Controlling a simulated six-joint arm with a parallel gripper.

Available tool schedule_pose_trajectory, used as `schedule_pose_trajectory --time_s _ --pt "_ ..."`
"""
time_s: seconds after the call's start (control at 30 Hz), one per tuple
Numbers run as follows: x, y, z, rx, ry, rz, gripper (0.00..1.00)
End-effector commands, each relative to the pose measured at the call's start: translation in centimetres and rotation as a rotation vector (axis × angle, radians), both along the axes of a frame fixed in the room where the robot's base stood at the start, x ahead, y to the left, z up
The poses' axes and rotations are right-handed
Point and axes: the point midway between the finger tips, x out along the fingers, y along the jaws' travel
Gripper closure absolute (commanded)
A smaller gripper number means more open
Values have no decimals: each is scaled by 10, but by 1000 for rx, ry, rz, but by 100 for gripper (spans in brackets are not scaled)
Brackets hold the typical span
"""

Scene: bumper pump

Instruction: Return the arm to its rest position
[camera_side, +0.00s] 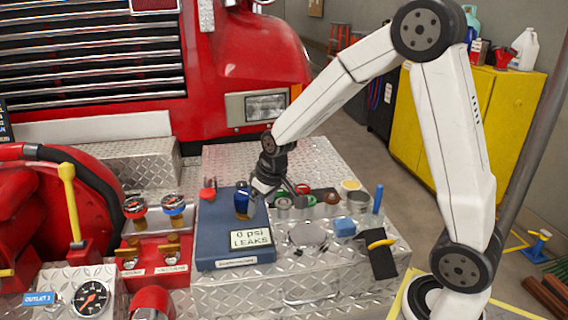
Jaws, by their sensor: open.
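My white arm reaches in from the right and bends down over the diamond-plate bumper (345,270). My gripper (273,192) hangs low near the bumper's middle, beside the right edge of a blue box (222,228). Its jaws are open, and I see nothing held between them. A dark blue cylinder (241,204) stands on the box just left of the gripper. I cannot tell whether the two touch. A metal ring or cup (284,203) and green and red round parts lie close to the gripper and are partly hidden by it.
A "0 psi LEAKS" sign (251,239) is on the box. A light blue block (344,227), an upright blue rod (378,198) and a yellow-handled tool (382,243) lie to the right. The red truck (235,60) rises behind.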

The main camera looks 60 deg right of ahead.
Motion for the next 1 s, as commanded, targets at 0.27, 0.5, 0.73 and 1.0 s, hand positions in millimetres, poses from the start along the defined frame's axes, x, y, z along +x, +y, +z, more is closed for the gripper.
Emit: schedule_pose_trajectory --time_s 0.27,0.5,0.73,1.0 --pt "-79 35 -9 -2 33 11 10" --pt "-130 50 -19 -3 53 17 10" --pt "-143 53 -22 -3 59 17 10" --pt "-142 53 -22 -3 59 17 10"
